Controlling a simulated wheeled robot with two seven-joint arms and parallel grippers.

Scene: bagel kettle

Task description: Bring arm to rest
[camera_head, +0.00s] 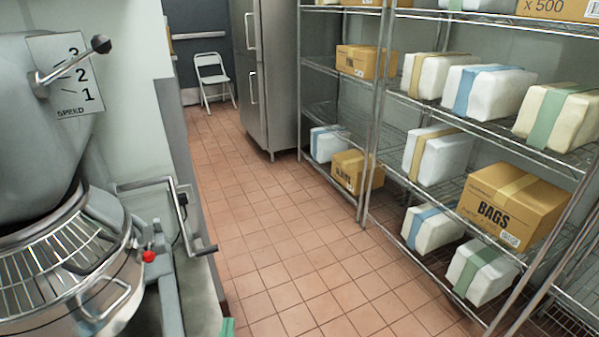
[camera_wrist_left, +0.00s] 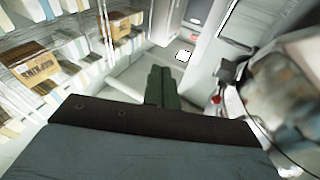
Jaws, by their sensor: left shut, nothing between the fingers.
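My left gripper (camera_wrist_left: 163,88) shows in the left wrist view as two dark green fingers side by side, shut with nothing between them. They point away from the dark wrist housing, over the floor between the shelves and the mixer. In the head view only a small green bit of my left gripper (camera_head: 228,328) shows at the bottom edge, just right of the mixer's base. The rest of the left arm is out of that view. My right gripper is in neither view.
A large grey mixer (camera_head: 60,150) with a wire guard and a red knob (camera_head: 149,256) stands at left. Wire shelves (camera_head: 375,120) with wrapped packs and a BAGS box (camera_head: 512,205) line the right. The tiled floor (camera_head: 270,230) between is clear. A white folding chair (camera_head: 211,77) stands far back.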

